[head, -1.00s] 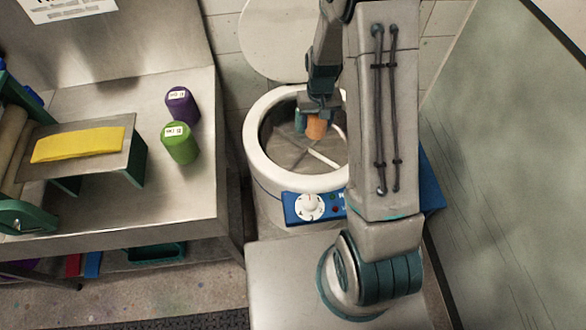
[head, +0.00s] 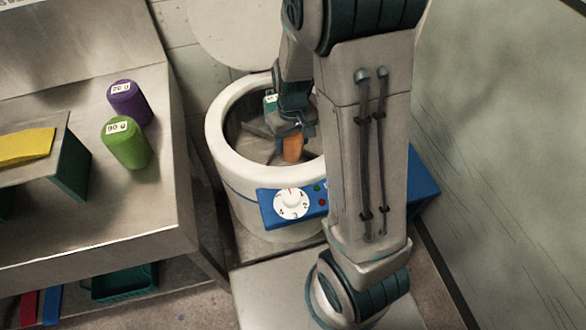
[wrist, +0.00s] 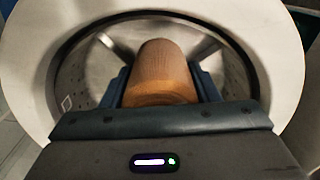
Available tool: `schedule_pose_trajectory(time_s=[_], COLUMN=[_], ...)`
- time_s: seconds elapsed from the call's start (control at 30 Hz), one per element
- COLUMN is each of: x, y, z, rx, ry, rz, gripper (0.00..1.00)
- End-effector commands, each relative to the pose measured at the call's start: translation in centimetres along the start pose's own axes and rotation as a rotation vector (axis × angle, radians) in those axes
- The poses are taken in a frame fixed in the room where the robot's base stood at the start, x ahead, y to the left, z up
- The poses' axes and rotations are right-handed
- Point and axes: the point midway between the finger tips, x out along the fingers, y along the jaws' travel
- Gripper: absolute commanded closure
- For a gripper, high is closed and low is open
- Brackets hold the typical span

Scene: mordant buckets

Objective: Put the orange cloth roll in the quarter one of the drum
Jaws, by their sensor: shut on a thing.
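The orange cloth roll (head: 293,148) is between the fingers of my gripper (head: 294,127), which is shut on it. It hangs inside the mouth of the white drum (head: 222,143). The wrist view shows the roll (wrist: 160,75) between the two blue fingers, with the drum's round rim (wrist: 30,60) around it. Divider walls and a perforated inner wall show in the drum, and a small diamond mark (wrist: 67,102) is on the left. I cannot tell which quarter is under the roll. My arm hides the drum's right side in the head view.
The drum's blue panel has a white dial (head: 291,203). A steel table (head: 165,200) at the left holds a purple roll (head: 130,103), a green roll (head: 126,143) and a stand with yellow cloth (head: 25,146). A round lid (head: 235,30) is behind the drum. A wall panel (head: 500,150) bounds the right.

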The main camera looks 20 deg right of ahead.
Motion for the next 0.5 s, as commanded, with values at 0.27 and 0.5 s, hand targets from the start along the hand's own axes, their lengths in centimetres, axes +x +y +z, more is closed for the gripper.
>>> schedule_pose_trajectory(time_s=[0.27,0.5], x=[4.2,6.2], y=[0.1,0.1], z=[0.1,0.1], rx=[0.002,0.002], ry=[-0.003,-0.004], rz=[0.0,0.001], gripper=[0.75,0.75])
